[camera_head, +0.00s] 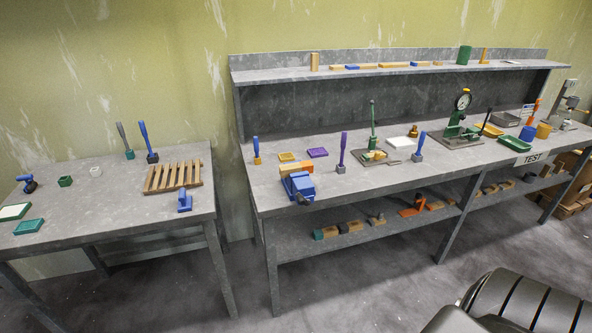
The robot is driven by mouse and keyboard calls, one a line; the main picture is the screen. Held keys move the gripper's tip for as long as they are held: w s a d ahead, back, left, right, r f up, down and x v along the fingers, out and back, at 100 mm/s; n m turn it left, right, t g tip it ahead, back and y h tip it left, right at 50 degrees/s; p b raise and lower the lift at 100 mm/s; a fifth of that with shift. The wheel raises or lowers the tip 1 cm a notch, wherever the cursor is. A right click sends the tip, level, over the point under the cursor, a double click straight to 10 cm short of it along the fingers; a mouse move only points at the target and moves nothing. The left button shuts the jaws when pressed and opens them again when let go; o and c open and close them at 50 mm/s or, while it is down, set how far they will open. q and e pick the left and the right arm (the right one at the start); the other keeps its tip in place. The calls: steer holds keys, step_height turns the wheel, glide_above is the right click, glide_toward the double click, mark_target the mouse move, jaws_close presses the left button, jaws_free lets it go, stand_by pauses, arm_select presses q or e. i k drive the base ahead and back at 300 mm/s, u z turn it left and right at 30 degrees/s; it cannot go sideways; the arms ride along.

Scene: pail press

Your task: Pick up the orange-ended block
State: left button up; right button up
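I cannot single out the orange-ended block with certainty at this size. On the lower shelf of the long bench, an orange piece (410,212) lies beside a light wooden block (435,206); whether they are one thing is unclear. To their left are a grey-ended block (377,219), a dark-ended block (351,226) and a teal-ended block (325,233). An orange-tan block (296,168) also lies at the blue vise (299,186) on the bench top. Neither of my grippers shows in the head view.
A smaller table (110,205) with a wooden slatted rack (173,177) stands at the left. The long bench (240,185) carries green presses (463,115), trays and upright handled tools. Bench legs frame the lower shelf (300,245). The floor in front is mostly clear.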

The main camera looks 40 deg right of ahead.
mark_target(286, 169)
steer(key=z, duration=0.55)
steer(key=k, duration=0.65)
steer(key=z, duration=0.95)
steer(key=i, duration=1.55)
steer(key=u, duration=0.4)
